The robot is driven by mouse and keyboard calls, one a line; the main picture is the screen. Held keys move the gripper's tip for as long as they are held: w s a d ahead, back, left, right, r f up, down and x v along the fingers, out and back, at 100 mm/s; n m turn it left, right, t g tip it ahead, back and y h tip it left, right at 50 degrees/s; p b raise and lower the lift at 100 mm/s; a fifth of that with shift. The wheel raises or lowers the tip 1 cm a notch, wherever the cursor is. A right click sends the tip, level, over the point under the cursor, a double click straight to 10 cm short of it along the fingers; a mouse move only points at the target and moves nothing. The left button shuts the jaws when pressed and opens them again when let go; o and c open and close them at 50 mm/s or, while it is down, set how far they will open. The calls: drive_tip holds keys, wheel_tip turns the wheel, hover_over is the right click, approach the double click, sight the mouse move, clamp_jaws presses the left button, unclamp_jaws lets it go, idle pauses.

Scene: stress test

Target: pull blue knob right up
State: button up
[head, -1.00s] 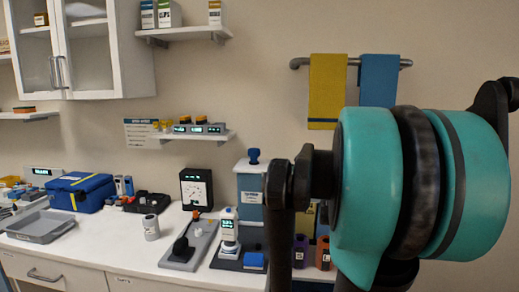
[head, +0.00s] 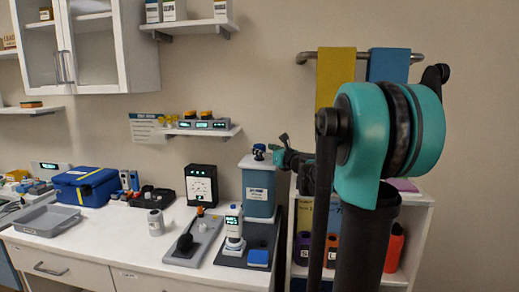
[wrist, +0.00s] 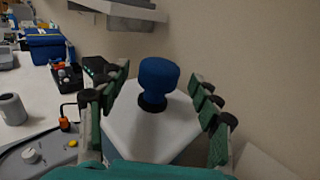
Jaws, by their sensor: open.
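The blue knob (wrist: 157,80) stands upright on a black collar on the pale top (wrist: 150,130) of a box. In the head view the knob (head: 259,149) sits on top of the blue-grey box (head: 258,190) at the right end of the counter. My gripper (wrist: 160,90) is open in the wrist view, one green-and-black finger left of the knob and one right, with gaps on both sides. In the head view my gripper (head: 278,150) is at the knob's right, partly hidden by its own links. The knob appears clear of both fingers.
A shelf (head: 190,131) with small devices is on the wall to the left. A white bottle device (head: 233,224) and a grey base with a black lever (head: 190,240) stand on the counter before the box. Towels (head: 336,78) hang at the right.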

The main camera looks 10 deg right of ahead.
sight(263, 148)
drive_tip(key=shift+x, duration=1.7)
drive_tip(key=shift+r, duration=0.1)
clamp_jaws()
